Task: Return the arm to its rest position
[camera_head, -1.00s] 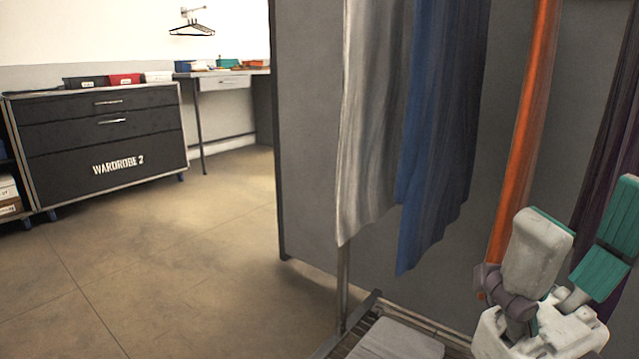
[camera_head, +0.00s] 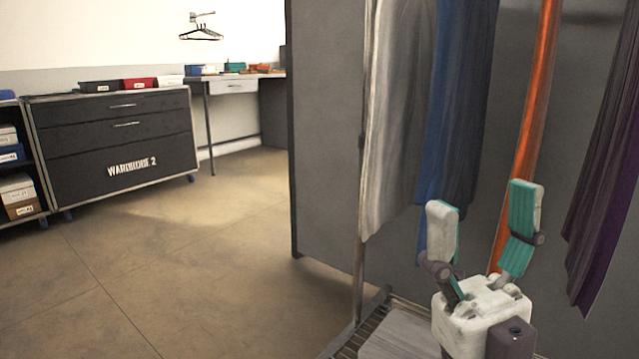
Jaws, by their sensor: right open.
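My right gripper (camera_head: 482,228) is at the lower right of the head view. Its two white and teal fingers point up and stand well apart, with nothing between them. It is in front of the hanging garments and overlaps the lower parts of the blue cloth (camera_head: 455,110) and the orange strip (camera_head: 535,110) in the picture. I cannot tell whether it touches them. My left gripper is not in view.
A grey-white cloth (camera_head: 398,120) and a purple garment (camera_head: 608,170) also hang from the rack, whose metal post (camera_head: 360,240) stands at left. A dark drawer unit (camera_head: 110,150) and a desk (camera_head: 235,87) stand at the back. The floor (camera_head: 190,250) at left is clear.

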